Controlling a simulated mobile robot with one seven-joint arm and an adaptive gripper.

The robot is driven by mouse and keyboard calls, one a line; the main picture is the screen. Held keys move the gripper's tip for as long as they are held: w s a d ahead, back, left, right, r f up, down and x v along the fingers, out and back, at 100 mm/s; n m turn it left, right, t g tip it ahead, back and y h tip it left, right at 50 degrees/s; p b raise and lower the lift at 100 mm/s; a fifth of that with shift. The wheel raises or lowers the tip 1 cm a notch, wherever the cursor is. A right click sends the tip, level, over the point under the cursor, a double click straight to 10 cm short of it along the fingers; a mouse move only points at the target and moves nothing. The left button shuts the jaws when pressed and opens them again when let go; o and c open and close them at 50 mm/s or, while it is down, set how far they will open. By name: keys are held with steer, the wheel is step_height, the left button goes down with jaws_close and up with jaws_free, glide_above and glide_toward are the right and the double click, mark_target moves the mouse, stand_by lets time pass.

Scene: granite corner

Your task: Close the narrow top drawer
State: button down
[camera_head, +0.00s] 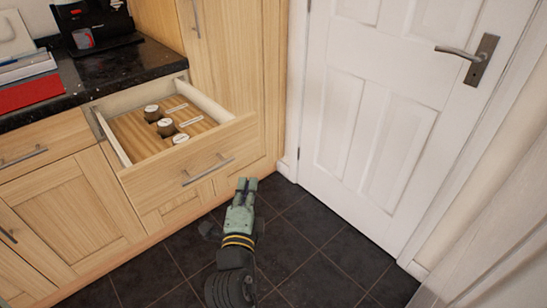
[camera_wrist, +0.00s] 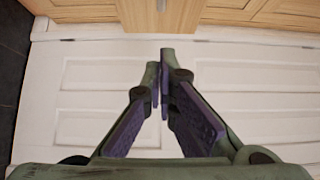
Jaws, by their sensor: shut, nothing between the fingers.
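The narrow top drawer (camera_head: 190,165) is pulled out from the wooden cabinet in the head view. It has a light wood front with a metal bar handle (camera_head: 208,171). Several small round-lidded jars (camera_head: 166,127) and a few flat pale pieces lie inside it. My gripper (camera_head: 246,184) is in front of the drawer, near the right part of its front and apart from the handle in the picture. Its fingers are together and empty. In the wrist view my gripper (camera_wrist: 163,60) shows with its fingertips close together, and the drawer cannot be clearly made out there.
A dark granite counter (camera_head: 100,75) with a coffee machine (camera_head: 95,22) and a red item (camera_head: 30,93) is at the left. A tall wooden cabinet (camera_head: 235,60) stands behind the drawer. A white door (camera_head: 375,110) is at the right. Dark floor tiles (camera_head: 310,235) are clear.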

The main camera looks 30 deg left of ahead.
steer(key=b, duration=0.5)
glide_toward(248, 142)
steer(key=w+d, duration=0.2)
steer(key=shift+w+a+r+p, duration=0.1)
steer(key=shift+w+a+p, duration=0.1)
steer(key=shift+w+a, duration=0.35)
steer(key=shift+w+a+r+p, duration=0.1)
steer(key=shift+w+a+p, duration=0.1)
steer(key=shift+a, duration=0.55)
steer(key=shift+w+a+p, duration=0.15)
steer(key=shift+w+a, duration=0.25)
steer(key=shift+a, duration=0.2)
steer(key=shift+a, duration=0.1)
